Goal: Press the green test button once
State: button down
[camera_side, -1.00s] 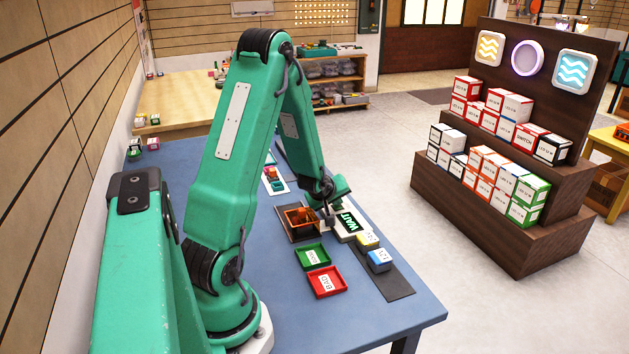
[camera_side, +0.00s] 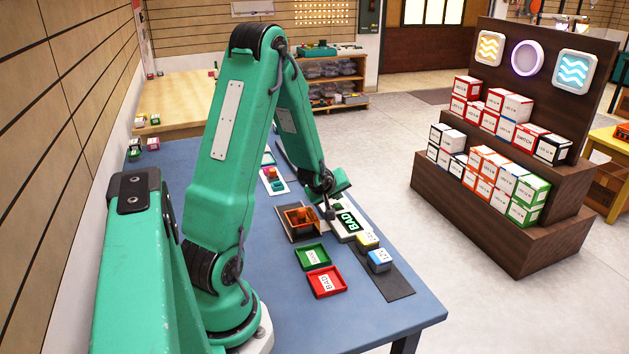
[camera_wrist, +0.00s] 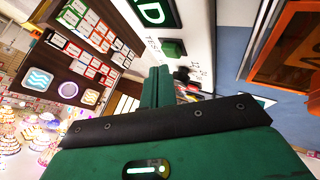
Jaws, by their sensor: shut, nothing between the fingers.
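The green test button (camera_wrist: 173,48) is a square green block on a white panel (camera_wrist: 199,45) in the wrist view, below a dark display. A gap shows between the fingertips and the button. In the side view my gripper (camera_side: 329,214) is over the panel beside the display, and the button is hidden there.
An orange bin (camera_side: 300,218) stands left of the panel. A green tray (camera_side: 312,257) and a red tray (camera_side: 327,281) lie nearer. A yellow-topped box (camera_side: 368,240) and a blue-topped box (camera_side: 380,261) are on a dark mat (camera_side: 398,283). The front blue tabletop is clear.

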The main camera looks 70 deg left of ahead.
aim_at(337, 211)
jog(key=shift+r, duration=0.15)
jog(key=shift+r, duration=2.35)
jog(key=shift+r, duration=0.1)
jog(key=s+d+r+m+h, duration=0.15)
jog(key=d+r+m, duration=0.3)
jog(key=d, duration=0.45)
jog(key=d+r+m+h, duration=0.2)
jog(key=d+r+m, duration=0.3)
jog(key=d, duration=0.4)
jog(key=s+d+r+m+h, duration=0.1)
jog(key=s+d+r+m, duration=0.1)
jog(key=s+d+m, duration=0.2)
jog(key=s+d+r+m+g+h, duration=0.1)
jog(key=s+d+r+m, duration=0.2)
jog(key=s+d, duration=0.5)
jog(key=shift+d+r+m, duration=0.25)
jog(key=shift+d+m, duration=0.05)
jog(key=shift+m, duration=0.05)
